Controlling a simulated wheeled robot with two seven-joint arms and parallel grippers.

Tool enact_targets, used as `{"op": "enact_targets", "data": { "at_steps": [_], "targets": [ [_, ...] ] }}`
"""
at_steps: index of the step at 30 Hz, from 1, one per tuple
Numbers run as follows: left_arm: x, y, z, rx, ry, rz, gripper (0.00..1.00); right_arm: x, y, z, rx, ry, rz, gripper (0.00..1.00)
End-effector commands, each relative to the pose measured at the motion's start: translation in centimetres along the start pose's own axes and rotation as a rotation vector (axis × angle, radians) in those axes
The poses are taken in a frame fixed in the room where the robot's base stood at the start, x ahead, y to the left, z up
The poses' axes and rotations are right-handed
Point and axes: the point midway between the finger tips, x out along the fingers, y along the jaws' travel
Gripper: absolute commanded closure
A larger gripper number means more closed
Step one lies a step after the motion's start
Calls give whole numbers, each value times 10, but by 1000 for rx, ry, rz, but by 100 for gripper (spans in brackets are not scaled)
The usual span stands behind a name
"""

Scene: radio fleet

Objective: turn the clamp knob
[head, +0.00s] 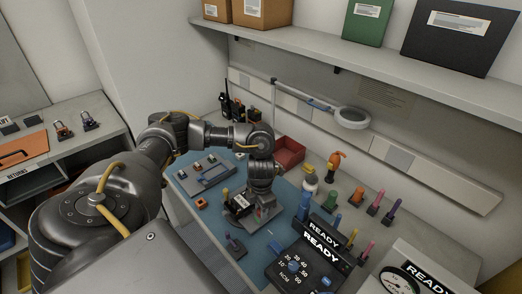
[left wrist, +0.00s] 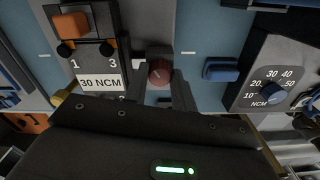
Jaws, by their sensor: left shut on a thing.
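The clamp knob (left wrist: 160,72) is a dark red round knob, seen between my fingertips in the left wrist view. My left gripper (left wrist: 160,84) is shut on it, one finger on each side. In the head view my left gripper (head: 258,205) points down at a small fixture on the blue mat, and the knob is hidden there. A dark plate marked 1, 3 and 30 NCM (left wrist: 98,82) lies just left of the knob in the wrist view, with an orange block (left wrist: 70,24) on it. My right gripper is in neither view.
A black NCM dial unit with a blue knob (head: 294,266) stands right of the fixture, by two READY signs (head: 321,239). Several coloured drivers (head: 374,201) stand behind. A red bin (head: 289,152) and a lamp (head: 351,118) are at the back. Bare blue mat (head: 262,243) lies in front.

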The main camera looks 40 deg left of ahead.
Motion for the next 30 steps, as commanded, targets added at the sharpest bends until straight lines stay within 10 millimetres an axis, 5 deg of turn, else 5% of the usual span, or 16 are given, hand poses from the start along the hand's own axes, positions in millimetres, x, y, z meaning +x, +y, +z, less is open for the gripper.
{"op": "enact_targets", "data": {
  "at_steps": [20, 21, 26, 30],
  "targets": [
    [-1, 1, 0, 64, -2, 3, 97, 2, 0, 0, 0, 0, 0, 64],
    [-1, 1, 0, 64, -2, 3, 73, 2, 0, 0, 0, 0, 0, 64],
    [-1, 1, 0, 64, -1, 2, 52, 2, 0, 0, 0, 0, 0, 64],
    [0, 1, 0, 64, -1, 1, 52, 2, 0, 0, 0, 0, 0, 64]
  ]
}}
